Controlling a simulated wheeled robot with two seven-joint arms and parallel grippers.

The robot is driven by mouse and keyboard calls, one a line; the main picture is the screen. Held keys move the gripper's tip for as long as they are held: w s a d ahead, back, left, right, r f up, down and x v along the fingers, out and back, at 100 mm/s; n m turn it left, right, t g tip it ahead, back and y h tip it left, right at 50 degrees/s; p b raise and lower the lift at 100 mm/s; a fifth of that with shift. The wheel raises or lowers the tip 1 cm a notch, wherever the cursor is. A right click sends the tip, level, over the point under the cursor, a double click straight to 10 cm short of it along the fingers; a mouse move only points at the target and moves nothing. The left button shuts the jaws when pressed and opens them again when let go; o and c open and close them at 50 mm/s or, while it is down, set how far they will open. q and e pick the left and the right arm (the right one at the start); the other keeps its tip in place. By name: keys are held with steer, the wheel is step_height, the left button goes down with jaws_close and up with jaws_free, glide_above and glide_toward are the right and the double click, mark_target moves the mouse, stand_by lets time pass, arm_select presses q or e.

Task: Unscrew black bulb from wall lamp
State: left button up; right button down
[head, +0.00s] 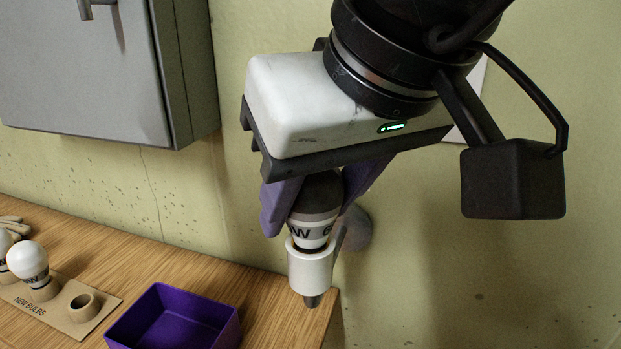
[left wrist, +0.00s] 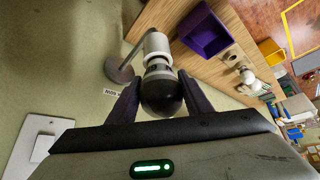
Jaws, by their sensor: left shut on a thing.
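The black bulb (head: 320,192) has a dark top and a pale band with lettering. It sits upright at the white socket of the wall lamp (head: 311,270), whose round wall mount is partly hidden behind. My left gripper (head: 311,222) is above the lamp, its purple fingers shut on the bulb from both sides. In the left wrist view the dark bulb (left wrist: 160,97) lies between the fingers, in line with the white socket (left wrist: 157,60). The bulb's threads are hidden, so I cannot tell how far it is screwed in. My right gripper is not in view.
A purple bin (head: 178,328) stands empty on the wooden bench (head: 262,292). Left of it, a board marked NEW BULBS (head: 62,312) has white bulbs (head: 28,260) and an empty holder (head: 84,306). A grey cabinet (head: 85,80) hangs above. A wall switch (left wrist: 38,146) is near the gripper.

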arm_select(q)
steer(key=shift+r+n+g+y+p, duration=0.1)
steer(key=shift+n+g+y+p, duration=0.2)
steer(key=shift+n+y+p, duration=0.6)
steer(key=shift+n+h+b, duration=0.3)
steer(key=shift+n+g+y+p, duration=0.4)
steer(key=shift+n+p, duration=0.4)
steer(key=shift+n, duration=0.1)
steer(key=shift+n+g+y+p, duration=0.3)
steer(key=shift+n+g+p, duration=0.15)
steer(key=shift+n, duration=0.35)
